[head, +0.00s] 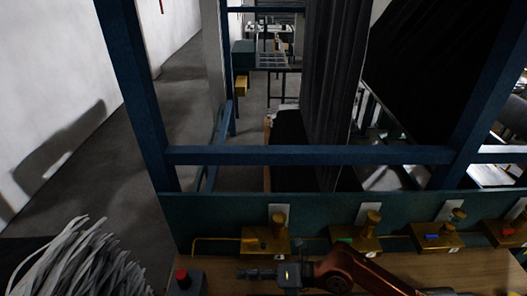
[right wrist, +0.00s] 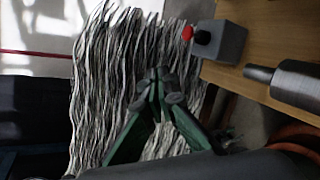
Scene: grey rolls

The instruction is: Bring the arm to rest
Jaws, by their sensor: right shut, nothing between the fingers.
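I cannot tell the gap between fingertips and strands. My left gripper is not in view.
A grey box with a red button (head: 184,281) sits at the bench's left end. Several brass fixtures (head: 265,240) line the bench's back edge, before a blue frame (head: 310,155). A grey cylinder (right wrist: 297,84) shows at the right of the wrist view.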

